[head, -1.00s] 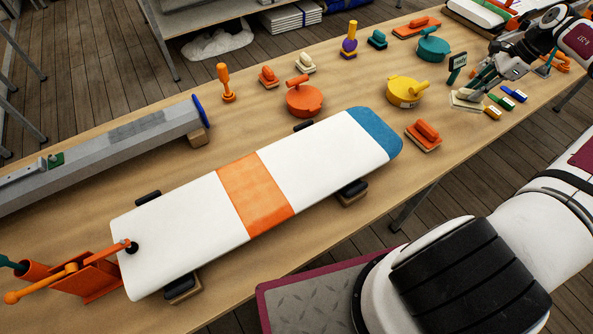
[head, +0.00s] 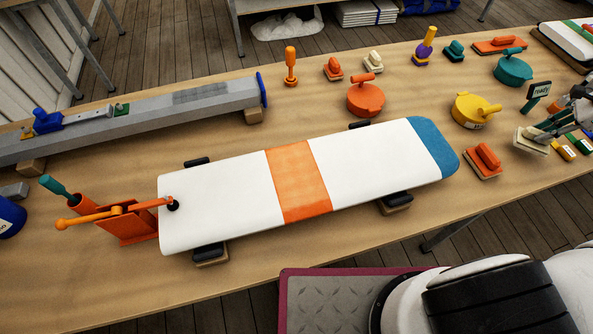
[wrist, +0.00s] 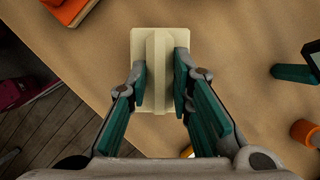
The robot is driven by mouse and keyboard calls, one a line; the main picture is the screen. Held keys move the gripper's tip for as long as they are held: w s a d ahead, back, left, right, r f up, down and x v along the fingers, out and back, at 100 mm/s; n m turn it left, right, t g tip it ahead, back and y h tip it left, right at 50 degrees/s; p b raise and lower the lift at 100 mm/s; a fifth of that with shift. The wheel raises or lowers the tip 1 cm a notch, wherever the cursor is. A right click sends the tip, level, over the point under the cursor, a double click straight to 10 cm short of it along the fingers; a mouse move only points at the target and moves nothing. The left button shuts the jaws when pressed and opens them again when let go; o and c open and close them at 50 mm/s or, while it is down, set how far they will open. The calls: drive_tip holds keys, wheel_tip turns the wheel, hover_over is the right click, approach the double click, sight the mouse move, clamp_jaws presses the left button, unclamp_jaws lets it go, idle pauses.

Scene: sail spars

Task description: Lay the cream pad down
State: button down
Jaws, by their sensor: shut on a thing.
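The cream pad (wrist: 152,38) is a flat rectangular block with a raised grip ridge along its middle. In the wrist view my gripper (wrist: 161,85) has its two green-lined fingers on either side of that ridge, shut on it. In the head view the cream pad (head: 531,141) is at the right, in my gripper (head: 552,131), over or near the table top. I cannot tell whether its underside touches the table. Another cream pad (head: 373,62), smaller in view, stands at the back of the table.
An orange pad (head: 483,162) lies left of my gripper, and a yellow pot (head: 473,110) is behind it. A white board with orange and blue bands (head: 362,167) lies on supports. The table's front edge is near.

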drive_tip(key=shift+f+b, duration=0.3)
drive_tip(key=shift+f, duration=1.3)
drive_tip(key=c, duration=1.3)
unclamp_jaws()
drive_tip(key=shift+c, duration=0.2)
drive_tip(key=v, duration=1.2)
